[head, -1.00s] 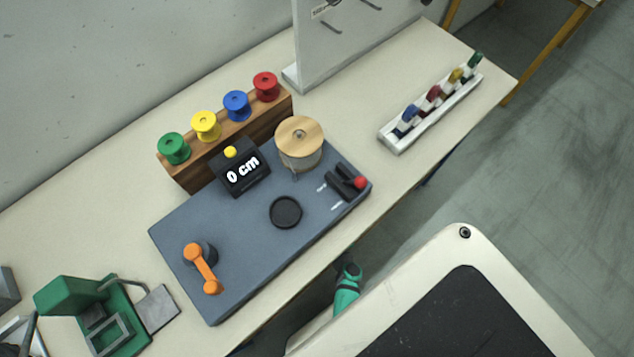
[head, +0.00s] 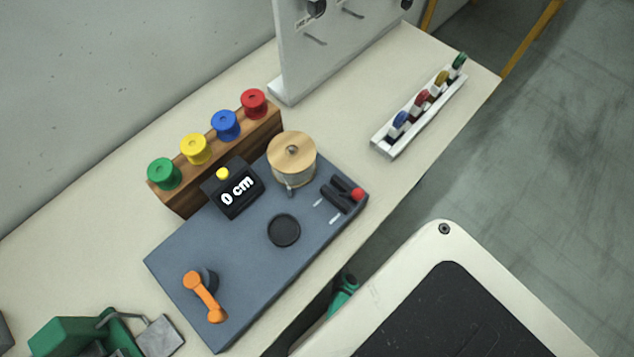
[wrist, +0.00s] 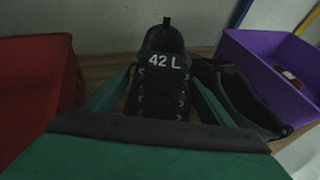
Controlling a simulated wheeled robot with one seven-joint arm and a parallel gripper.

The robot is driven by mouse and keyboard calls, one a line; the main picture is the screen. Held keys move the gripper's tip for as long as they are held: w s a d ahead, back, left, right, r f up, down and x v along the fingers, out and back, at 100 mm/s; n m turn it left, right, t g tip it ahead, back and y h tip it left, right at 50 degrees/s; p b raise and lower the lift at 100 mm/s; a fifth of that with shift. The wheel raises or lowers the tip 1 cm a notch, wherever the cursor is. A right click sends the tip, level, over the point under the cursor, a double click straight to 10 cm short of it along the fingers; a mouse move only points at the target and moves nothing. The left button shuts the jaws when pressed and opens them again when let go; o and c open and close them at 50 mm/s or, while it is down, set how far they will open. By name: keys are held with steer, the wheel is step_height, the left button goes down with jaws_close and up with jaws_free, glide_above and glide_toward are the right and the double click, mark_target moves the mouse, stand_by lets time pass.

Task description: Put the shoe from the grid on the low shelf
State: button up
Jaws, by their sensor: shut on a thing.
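In the wrist view, a black laced shoe (wrist: 163,98) marked "42 L" stands between the two green fingers of my gripper (wrist: 163,84), which is shut on it. The shoe points toward the camera, and the gripper body hides its near end. A second black shoe (wrist: 245,98) lies to the right, beyond the right finger. I cannot identify the grid or the low shelf with certainty in either view.
In the wrist view, a red bin (wrist: 30,85) is at left and a purple bin (wrist: 262,68) at right. In the head view, a long table (head: 345,125) carries a grey-blue station (head: 235,255), coloured spools (head: 195,148) and a white rack (head: 385,147).

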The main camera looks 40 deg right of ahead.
steer(key=shift+d+f, duration=0.15)
steer(key=shift+f, duration=1.85)
steer(key=o, duration=1.4)
steer(key=v, duration=1.2)
